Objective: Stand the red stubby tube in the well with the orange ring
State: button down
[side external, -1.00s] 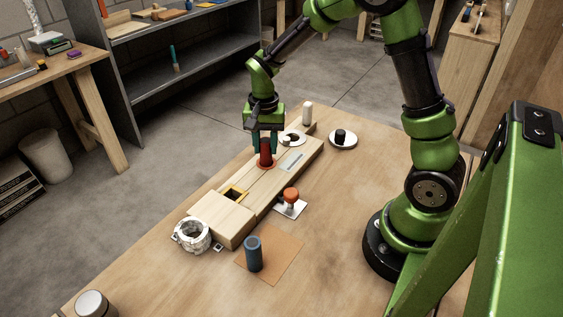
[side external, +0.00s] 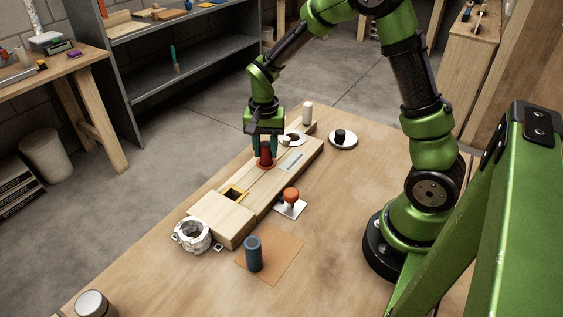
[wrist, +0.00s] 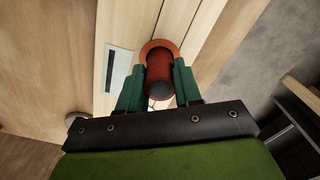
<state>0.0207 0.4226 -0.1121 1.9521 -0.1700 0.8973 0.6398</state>
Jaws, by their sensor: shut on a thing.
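The red stubby tube (side external: 265,157) stands upright at the orange ring (side external: 259,165) on the long wooden block. In the wrist view the red tube (wrist: 159,75) sits between my two green fingers, with the orange ring (wrist: 158,44) around its far end. My gripper (side external: 265,150) is shut on the tube from above. The well itself is hidden by the tube, and I cannot tell how deep the tube sits in it.
A blue-grey cylinder (side external: 253,254) stands on a brown mat (side external: 285,261).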

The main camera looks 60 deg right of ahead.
jog(key=shift+f, duration=0.4)
dwell(0.3)
jog(key=c, duration=0.7)
grip_release()
notch_tip(320, 180, up, 17)
